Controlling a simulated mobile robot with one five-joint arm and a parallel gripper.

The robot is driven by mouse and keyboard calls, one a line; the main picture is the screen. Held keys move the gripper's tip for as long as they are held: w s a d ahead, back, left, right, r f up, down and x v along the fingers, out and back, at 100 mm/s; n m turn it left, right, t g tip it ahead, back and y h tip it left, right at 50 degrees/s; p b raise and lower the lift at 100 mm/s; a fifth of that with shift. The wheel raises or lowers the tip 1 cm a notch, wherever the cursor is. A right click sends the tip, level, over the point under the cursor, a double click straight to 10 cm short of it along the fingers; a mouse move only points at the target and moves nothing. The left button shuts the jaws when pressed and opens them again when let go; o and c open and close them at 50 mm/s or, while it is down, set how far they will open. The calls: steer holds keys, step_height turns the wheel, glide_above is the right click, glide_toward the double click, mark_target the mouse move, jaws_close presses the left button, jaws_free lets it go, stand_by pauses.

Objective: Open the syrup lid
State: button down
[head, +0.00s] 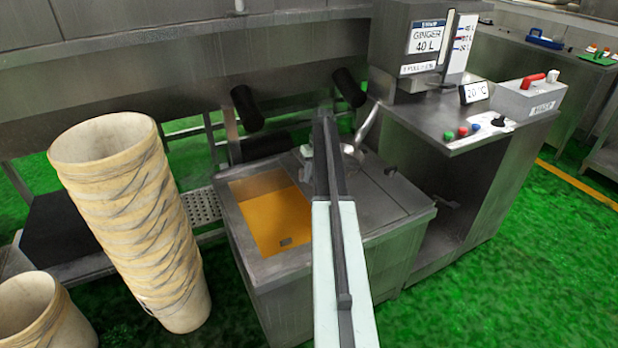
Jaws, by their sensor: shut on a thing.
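The steel syrup tank (290,270) stands in the middle of the head view. Its left opening shows orange syrup (270,212) with a small grey square in it. A flat steel lid panel (385,205) lies over the right part of the tank top, with a small black knob at its right rear. My arm runs from the bottom edge up over the tank and hides the middle of its top. My gripper (324,152) is over the tank's rear part, shut on the syrup lid; the arm hides its fingertips and the exact grip.
A tall stack of cream buckets (130,210) stands left of the tank, with another bucket (42,315) at the lower left. Black rollers (247,108) hang behind. Green floor is free at right.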

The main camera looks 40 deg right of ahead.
steer(key=shift+w+d, duration=0.15)
steer(key=shift+d, duration=0.05)
steer(key=c, duration=1.3)
jaws_free()
step_height(320, 180, up, 8)
steer(key=d+p, duration=0.1)
steer(key=p, duration=0.6)
steer(key=shift+s+d+f+p, duration=0.15)
steer(key=shift+s+d+p, duration=0.15)
steer(key=shift+s+p, duration=0.1)
steer(key=shift+f, duration=0.1)
